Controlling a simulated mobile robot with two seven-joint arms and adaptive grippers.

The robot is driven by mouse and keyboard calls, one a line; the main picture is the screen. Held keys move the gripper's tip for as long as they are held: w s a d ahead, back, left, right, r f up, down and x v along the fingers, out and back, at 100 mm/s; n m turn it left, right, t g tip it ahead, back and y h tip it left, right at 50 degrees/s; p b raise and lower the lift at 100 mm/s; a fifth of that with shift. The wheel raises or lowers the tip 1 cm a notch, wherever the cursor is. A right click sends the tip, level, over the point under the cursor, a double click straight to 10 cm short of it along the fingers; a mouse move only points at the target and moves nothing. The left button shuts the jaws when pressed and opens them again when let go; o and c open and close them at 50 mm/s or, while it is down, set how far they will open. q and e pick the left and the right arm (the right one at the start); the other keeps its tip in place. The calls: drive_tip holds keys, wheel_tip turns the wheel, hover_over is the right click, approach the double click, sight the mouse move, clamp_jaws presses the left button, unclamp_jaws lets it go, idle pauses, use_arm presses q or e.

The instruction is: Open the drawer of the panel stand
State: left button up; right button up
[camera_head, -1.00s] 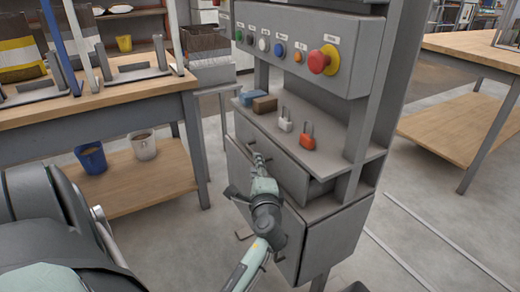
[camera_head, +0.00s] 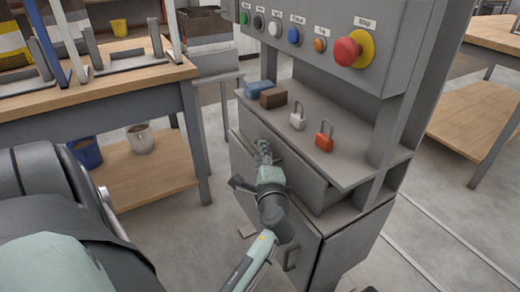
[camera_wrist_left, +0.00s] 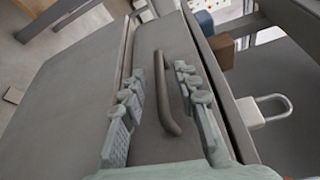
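The grey panel stand (camera_head: 310,68) fills the middle right of the head view. Its drawer (camera_head: 300,180) is under the shelf and looks shut. The left gripper (camera_head: 264,150) is at the left part of the drawer front. In the left wrist view, the dark bar handle (camera_wrist_left: 166,92) of the drawer lies between the two fingers of the left gripper (camera_wrist_left: 163,88). The fingers are apart, one on each side, with visible gaps to the handle. My right gripper is out of view.
On the stand's shelf (camera_head: 345,165) are a blue block (camera_head: 258,88), a brown block (camera_head: 273,98), a white padlock (camera_head: 298,117) and a red padlock (camera_head: 324,137). A lower door with a handle (camera_head: 290,259) is below the drawer. A wooden workbench (camera_head: 130,90) stands left.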

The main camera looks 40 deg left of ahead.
use_arm(q)
drive_tip(key=shift+w+a, duration=0.15)
drive_tip(key=shift+a, duration=0.05)
idle(0.3)
clamp_jaws()
